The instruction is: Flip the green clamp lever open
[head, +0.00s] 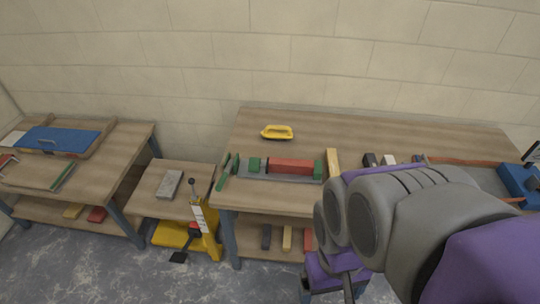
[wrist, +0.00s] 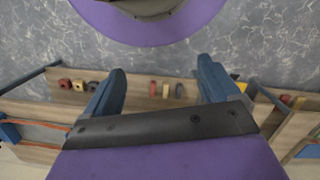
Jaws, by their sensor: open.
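The green clamp lever (head: 224,181) shows in the head view as a thin green bar at the left end of a clamp fixture on the middle bench. The fixture has a grey base (head: 290,179), a red block (head: 290,166) and green blocks. In the wrist view my gripper (wrist: 160,73) is open, with two blue-grey fingers apart and nothing between them. In the head view it hangs low in front of the bench, right of the lever and well apart from it. The lever cannot be made out in the wrist view.
A yellow-handled tool (head: 277,132) lies behind the fixture, and a tan block (head: 332,163) stands right of it. A low table (head: 160,208) with a grey block stands left. A blue board (head: 55,140) lies on the far-left bench. Bench space in front of the fixture is clear.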

